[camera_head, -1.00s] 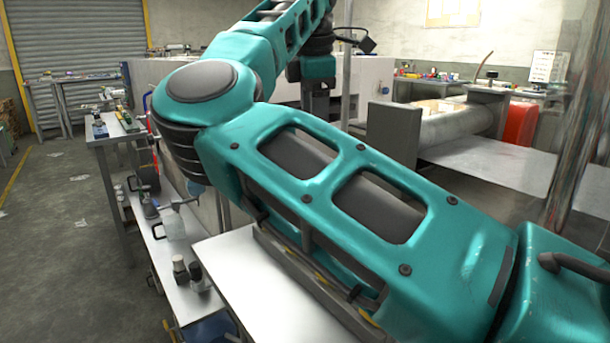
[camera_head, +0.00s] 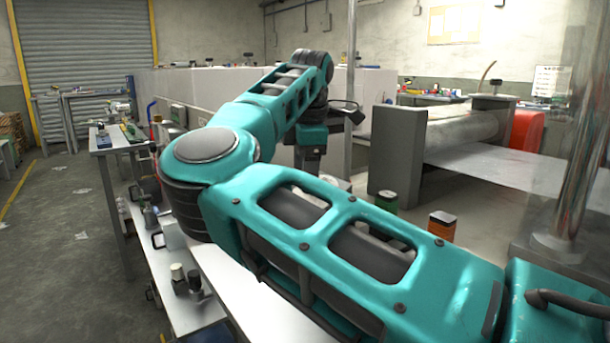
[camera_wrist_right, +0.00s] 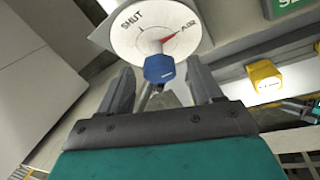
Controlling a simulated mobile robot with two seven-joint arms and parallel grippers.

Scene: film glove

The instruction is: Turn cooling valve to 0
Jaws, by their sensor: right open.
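In the right wrist view, a blue valve knob (camera_wrist_right: 160,69) sits at the lower edge of a round white dial (camera_wrist_right: 150,35). The dial reads SHUT at its upper left, and a red pointer lies towards a second, hard-to-read label at its right. My right gripper (camera_wrist_right: 159,72) is open, with one finger on each side of the knob in the picture. I cannot tell whether the fingers touch it. In the head view my teal right arm crosses the picture, and its gripper cannot be made out. My left gripper is not in view.
A yellow knob or fitting (camera_wrist_right: 265,80) is to the right of the dial, below a green sign (camera_wrist_right: 290,7). In the head view, a grey upright plate (camera_head: 396,152) stands before a large metal roller (camera_head: 470,132). Orange (camera_head: 442,226) and green (camera_head: 386,200) containers stand near my arm.

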